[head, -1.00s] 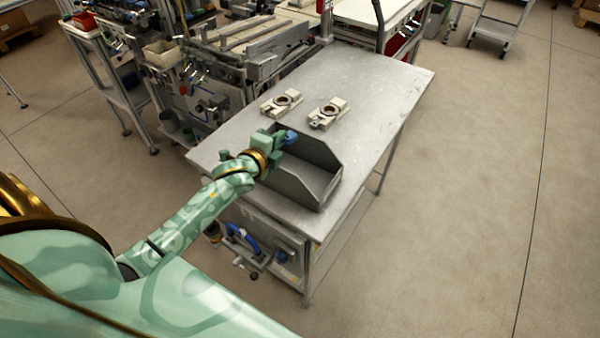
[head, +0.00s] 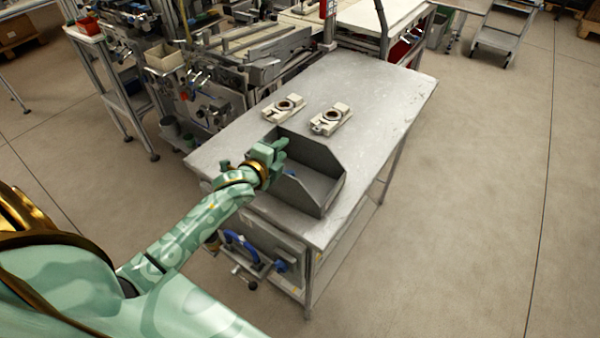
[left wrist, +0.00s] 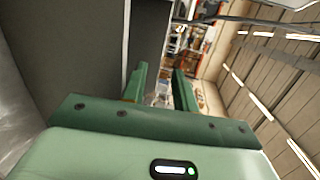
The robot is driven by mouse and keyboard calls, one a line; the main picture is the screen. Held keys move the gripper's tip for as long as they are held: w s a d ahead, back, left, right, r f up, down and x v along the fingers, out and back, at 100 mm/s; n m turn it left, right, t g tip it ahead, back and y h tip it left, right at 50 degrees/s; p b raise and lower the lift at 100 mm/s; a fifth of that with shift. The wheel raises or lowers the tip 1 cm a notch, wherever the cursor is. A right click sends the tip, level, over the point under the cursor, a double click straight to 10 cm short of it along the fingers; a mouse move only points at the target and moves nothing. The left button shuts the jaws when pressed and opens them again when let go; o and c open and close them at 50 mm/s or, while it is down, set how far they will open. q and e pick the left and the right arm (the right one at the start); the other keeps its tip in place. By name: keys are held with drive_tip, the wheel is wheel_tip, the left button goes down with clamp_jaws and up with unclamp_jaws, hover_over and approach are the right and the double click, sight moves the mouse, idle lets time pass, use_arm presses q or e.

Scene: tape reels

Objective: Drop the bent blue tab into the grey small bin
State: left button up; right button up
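The grey small bin (head: 318,204) stands on the near part of the metal table, with its low open side toward the right. My left gripper (head: 282,148) is over the bin's left rear part. In the left wrist view its two green fingers (left wrist: 160,88) are apart, with nothing held between them. A small blue bit, the bent blue tab (head: 291,175), shows just below the gripper within the bin's outline. It is mostly hidden by the gripper, so I cannot tell whether it rests on the bin floor. My right gripper is out of view.
Two pale tape-reel fixtures (head: 284,108) and (head: 331,119) lie on the table (head: 375,95) behind the bin. The table is clear to the right and far end. Machinery (head: 225,60) stands close along the left side.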

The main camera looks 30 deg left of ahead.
use_arm(q)
drive_tip(key=shift+s+f, duration=0.2)
drive_tip(key=shift+f, duration=0.15)
drive_tip(key=r+p+v, duration=0.1)
drive_tip(key=p+v, duration=0.1)
drive_tip(key=v, duration=1.4)
drive_tip(key=shift+p, duration=0.35)
